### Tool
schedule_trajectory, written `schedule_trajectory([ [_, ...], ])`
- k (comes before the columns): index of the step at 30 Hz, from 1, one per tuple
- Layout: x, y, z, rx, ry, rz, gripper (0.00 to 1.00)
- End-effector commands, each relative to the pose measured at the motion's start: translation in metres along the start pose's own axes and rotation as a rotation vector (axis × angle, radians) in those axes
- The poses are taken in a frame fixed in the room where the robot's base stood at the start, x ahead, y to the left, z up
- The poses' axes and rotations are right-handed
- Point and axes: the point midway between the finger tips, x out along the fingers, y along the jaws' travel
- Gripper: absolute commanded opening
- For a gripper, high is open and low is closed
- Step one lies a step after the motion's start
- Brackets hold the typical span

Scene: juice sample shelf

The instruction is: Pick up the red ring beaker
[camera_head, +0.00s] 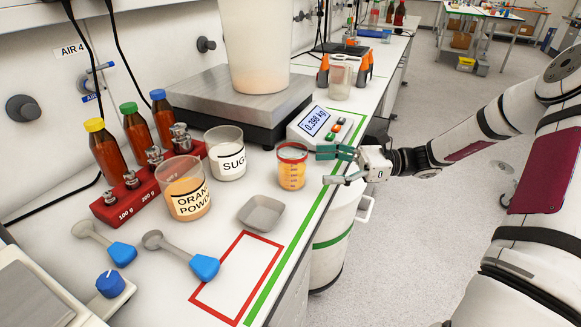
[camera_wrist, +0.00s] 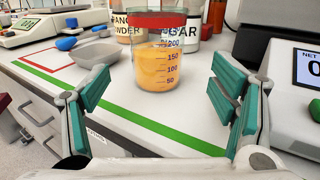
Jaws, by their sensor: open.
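The red ring beaker (camera_head: 291,168) is a clear graduated beaker with a red band at its rim and orange contents. It stands upright on the white bench near the green edge line. My gripper (camera_head: 325,166) is just to the right of the beaker in the head view, with its green-padded fingers spread. In the wrist view the beaker (camera_wrist: 160,55) stands ahead, between and beyond the open fingers of my gripper (camera_wrist: 160,90). Nothing is held. The lower front of the beaker is in clear view.
Beakers of orange powder (camera_head: 184,190) and sugar (camera_head: 226,155) stand left of the ring beaker. A grey weighing dish (camera_head: 262,213) lies in front. A scale display (camera_head: 318,122) and metal scale platform (camera_head: 235,95) stand behind. A white bin (camera_head: 335,235) is below the bench edge.

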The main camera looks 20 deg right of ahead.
Motion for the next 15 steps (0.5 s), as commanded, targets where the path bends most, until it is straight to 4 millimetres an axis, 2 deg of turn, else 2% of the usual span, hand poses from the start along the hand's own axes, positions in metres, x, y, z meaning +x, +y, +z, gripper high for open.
schedule_trajectory([
  [3, 0.018, 0.0, 0.0, 0.0, 0.0, 0.001, 0.79],
  [11, 0.036, 0.001, 0.002, -0.001, 0.0, 0.001, 0.79],
  [15, 0.056, 0.004, 0.005, -0.001, 0.0, 0.003, 0.79],
])
